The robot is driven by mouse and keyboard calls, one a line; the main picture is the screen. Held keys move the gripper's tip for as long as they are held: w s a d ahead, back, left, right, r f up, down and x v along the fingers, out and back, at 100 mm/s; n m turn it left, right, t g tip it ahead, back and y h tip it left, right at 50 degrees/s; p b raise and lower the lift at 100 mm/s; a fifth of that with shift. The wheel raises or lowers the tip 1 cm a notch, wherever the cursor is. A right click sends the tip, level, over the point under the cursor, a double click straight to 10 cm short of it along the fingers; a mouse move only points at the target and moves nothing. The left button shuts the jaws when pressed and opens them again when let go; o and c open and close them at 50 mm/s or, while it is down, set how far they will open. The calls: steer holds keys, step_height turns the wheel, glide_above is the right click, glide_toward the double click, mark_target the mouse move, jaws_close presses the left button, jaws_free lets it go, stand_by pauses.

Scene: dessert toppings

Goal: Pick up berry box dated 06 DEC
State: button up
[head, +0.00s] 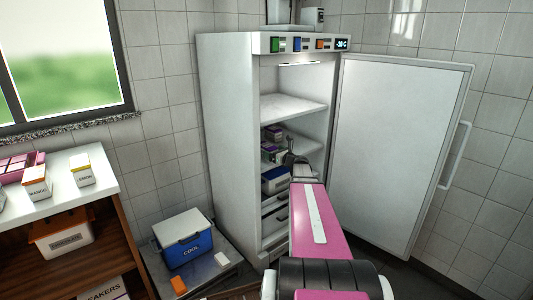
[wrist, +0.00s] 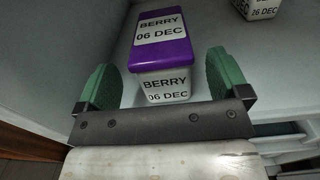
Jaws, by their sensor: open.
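The berry box (wrist: 161,48) has a purple lid and a white body, with labels reading "BERRY 06 DEC" on its top and front. In the wrist view it stands upright on a pale shelf inside the fridge. My gripper (wrist: 162,78) is open, with one green finger to the left and one to the right of the box's near end.
Another box labelled "06 DEC" (wrist: 262,8) stands to the right in the wrist view, partly cut off. The fridge door (head: 395,150) is wide open to the right. A blue and white box (head: 275,180) sits below my gripper. The upper shelf (head: 290,107) is bare.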

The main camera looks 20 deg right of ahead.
steer(key=x, duration=0.4)
steer(key=shift+w+f, duration=0.2)
steer(key=c, duration=1.2)
steer(key=shift+r, duration=0.1)
